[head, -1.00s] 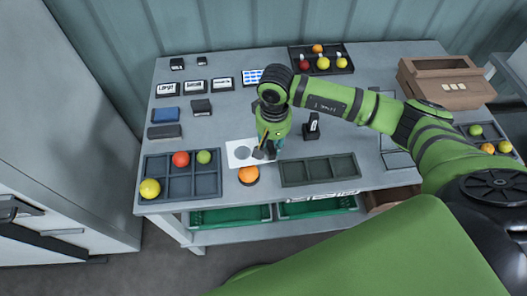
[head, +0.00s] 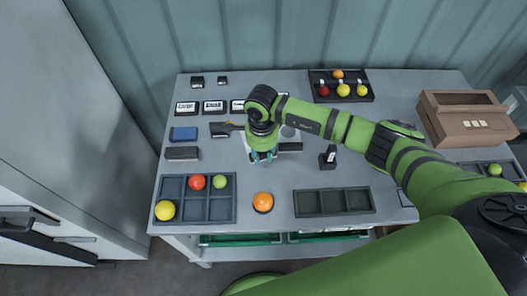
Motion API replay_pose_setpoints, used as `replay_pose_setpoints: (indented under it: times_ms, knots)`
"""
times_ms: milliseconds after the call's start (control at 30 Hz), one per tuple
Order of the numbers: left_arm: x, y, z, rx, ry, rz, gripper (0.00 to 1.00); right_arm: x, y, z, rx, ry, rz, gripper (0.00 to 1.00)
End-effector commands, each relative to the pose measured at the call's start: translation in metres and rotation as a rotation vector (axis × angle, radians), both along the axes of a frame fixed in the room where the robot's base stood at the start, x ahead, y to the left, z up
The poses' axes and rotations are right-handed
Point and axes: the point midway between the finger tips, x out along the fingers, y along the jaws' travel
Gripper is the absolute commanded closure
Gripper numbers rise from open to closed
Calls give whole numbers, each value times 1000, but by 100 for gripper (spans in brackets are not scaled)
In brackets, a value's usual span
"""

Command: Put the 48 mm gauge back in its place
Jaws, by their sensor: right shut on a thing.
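My right gripper (head: 263,158) points down over the middle of the table, shut. It is on the gauge, which I read as the pale flat plate (head: 287,142) with a round grey opening, showing behind and to the right of the fingers. A dark piece with a yellow edge (head: 236,125) sticks out to the left; I cannot tell whether it belongs to the gauge. My wrist hides the plate's middle. A dark block (head: 218,131) sits by this piece's left end. I cannot read a size mark. My left gripper is not in view.
A divided tray (head: 208,208) holds several fruits at the front left. An orange (head: 263,201) stands right of it, then an empty tray (head: 334,202). A small black stand (head: 328,158) is right of my gripper. Labelled blocks (head: 213,107) line the back left.

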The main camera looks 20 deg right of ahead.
Motion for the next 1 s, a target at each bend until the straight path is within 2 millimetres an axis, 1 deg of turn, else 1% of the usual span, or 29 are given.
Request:
replay_pose_setpoints:
  times_ms: [433,700,833,1000]
  knots:
    - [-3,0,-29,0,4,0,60,0,0,-43,2,0,2,100]
    - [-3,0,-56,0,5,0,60,0,0,-69,1,0,3,100]
    - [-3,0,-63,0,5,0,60,0,0,-76,1,0,3,100]
    - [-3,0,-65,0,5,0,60,0,0,-77,1,0,3,100]
